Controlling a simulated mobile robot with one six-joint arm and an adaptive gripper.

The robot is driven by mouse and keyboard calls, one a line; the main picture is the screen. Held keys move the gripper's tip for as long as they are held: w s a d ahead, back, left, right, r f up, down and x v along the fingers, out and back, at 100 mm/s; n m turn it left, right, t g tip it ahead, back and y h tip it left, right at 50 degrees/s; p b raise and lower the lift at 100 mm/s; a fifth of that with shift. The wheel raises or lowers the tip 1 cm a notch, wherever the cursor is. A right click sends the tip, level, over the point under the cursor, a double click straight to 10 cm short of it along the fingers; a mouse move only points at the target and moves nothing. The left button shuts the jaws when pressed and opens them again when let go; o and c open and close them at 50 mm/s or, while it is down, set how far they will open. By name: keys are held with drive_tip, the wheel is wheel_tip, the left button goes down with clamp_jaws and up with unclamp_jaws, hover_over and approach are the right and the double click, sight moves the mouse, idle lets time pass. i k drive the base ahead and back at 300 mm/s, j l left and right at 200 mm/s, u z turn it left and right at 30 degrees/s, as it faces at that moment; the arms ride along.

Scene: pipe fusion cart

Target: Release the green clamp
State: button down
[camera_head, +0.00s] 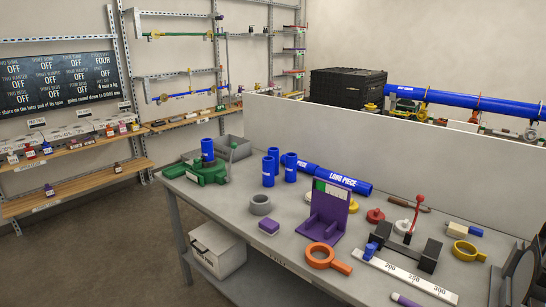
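The green clamp (212,173) sits at the far left corner of the grey table (225,205). A short blue pipe piece (208,149) stands upright in it; whether the jaws grip it is too small to tell. A dark green knob or handle shows at the clamp's left end, and a thin upright rod with a green top (234,146) stands by its right side. My gripper does not show in this view.
Blue pipe pieces (268,172), a long blue pipe (345,182), a grey ring (260,204), a purple block (269,227) and a purple bracket (325,214) lie right of the clamp. An orange ring tool (320,256) is near the front edge. A low partition (390,155) stands behind.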

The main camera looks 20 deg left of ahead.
sight(196, 162)
drive_tip(key=u, duration=1.25)
drive_tip(key=i+j+u, duration=0.3)
drive_tip(key=i, duration=0.85)
drive_tip(key=i+j+u, duration=0.15)
drive_tip(key=i+u, duration=0.2)
drive_tip(key=i, duration=0.8)
drive_tip(key=i+j+z, duration=0.1)
drive_tip(key=i+z, duration=0.3)
drive_tip(key=i+j+z, duration=0.4)
drive_tip(key=i, duration=0.2)
drive_tip(key=i+j+z, duration=0.8)
drive_tip(key=i+j, duration=0.05)
drive_tip(key=i, duration=0.05)
